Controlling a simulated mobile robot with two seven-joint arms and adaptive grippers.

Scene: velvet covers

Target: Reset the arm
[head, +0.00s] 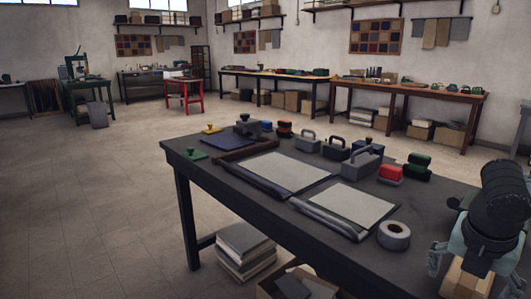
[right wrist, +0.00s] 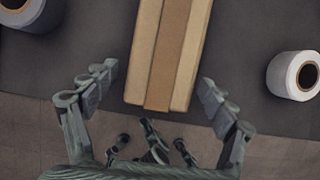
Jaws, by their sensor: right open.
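My right gripper (right wrist: 158,80) is open, with its two fingers spread apart at either side of the near end of a brown cardboard box (right wrist: 168,45) with a darker tape strip down its middle. Nothing is held between the fingers. In the head view my right gripper (head: 468,262) hangs over the near right part of the dark table (head: 265,215), and the box (head: 465,281) shows below it, partly hidden. I cannot tell the exact gap between fingers and box. My left gripper is in neither view.
A grey-white roll (head: 394,235) lies left of my right gripper. In the wrist view, one roll (right wrist: 298,75) is at right and another (right wrist: 28,12) at upper left. Pale boards (head: 348,205), a red block (head: 390,174) and several handled tools stand further along the table.

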